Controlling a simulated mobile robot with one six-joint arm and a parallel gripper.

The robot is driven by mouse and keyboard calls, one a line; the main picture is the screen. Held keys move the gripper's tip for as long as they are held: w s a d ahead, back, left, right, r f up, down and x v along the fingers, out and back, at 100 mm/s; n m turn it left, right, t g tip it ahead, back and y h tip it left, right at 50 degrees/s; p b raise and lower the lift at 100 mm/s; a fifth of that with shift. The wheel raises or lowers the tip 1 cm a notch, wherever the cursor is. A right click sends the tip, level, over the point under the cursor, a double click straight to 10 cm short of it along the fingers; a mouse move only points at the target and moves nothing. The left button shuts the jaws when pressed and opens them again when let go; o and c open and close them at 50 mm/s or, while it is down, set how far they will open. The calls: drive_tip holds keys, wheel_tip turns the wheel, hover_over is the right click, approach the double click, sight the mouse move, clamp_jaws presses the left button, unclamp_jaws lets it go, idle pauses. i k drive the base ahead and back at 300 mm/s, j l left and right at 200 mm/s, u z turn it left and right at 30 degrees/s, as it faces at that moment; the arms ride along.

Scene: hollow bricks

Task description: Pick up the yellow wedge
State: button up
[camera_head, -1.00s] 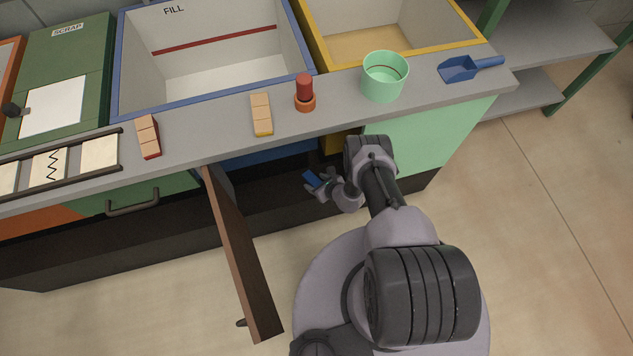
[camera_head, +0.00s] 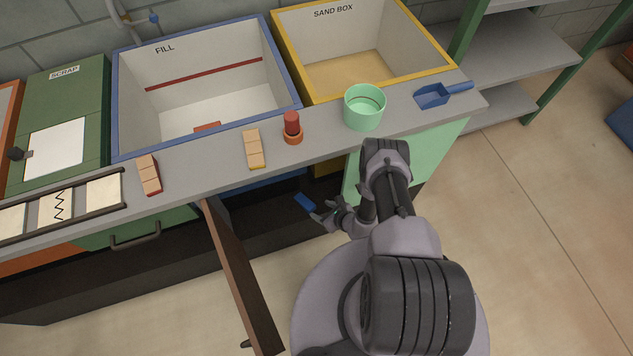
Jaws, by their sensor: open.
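A block with a pale tan top and a yellow edge (camera_head: 254,149) lies on the grey counter. It is the only small yellow-edged piece I see, and I cannot tell whether it is wedge-shaped. My gripper (camera_head: 318,213) is open, low in front of the counter at the dark cabinet opening, well below and to the right of that block. A small blue piece (camera_head: 305,202) is just beyond the fingertips, seemingly apart from them. What it rests on is unclear.
A similar red-edged block (camera_head: 149,175), a red-and-orange peg (camera_head: 292,130), a green cup (camera_head: 364,108) and a blue scoop (camera_head: 437,95) stand on the counter. The fill bin (camera_head: 205,90) holds a red piece (camera_head: 207,127). A brown door (camera_head: 240,278) juts out left of my arm.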

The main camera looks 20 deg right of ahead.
sight(255, 153)
drive_tip(key=k+l, duration=0.3)
drive_tip(key=k, duration=0.15)
drive_tip(key=k+l, duration=0.25)
drive_tip(key=k, duration=0.2)
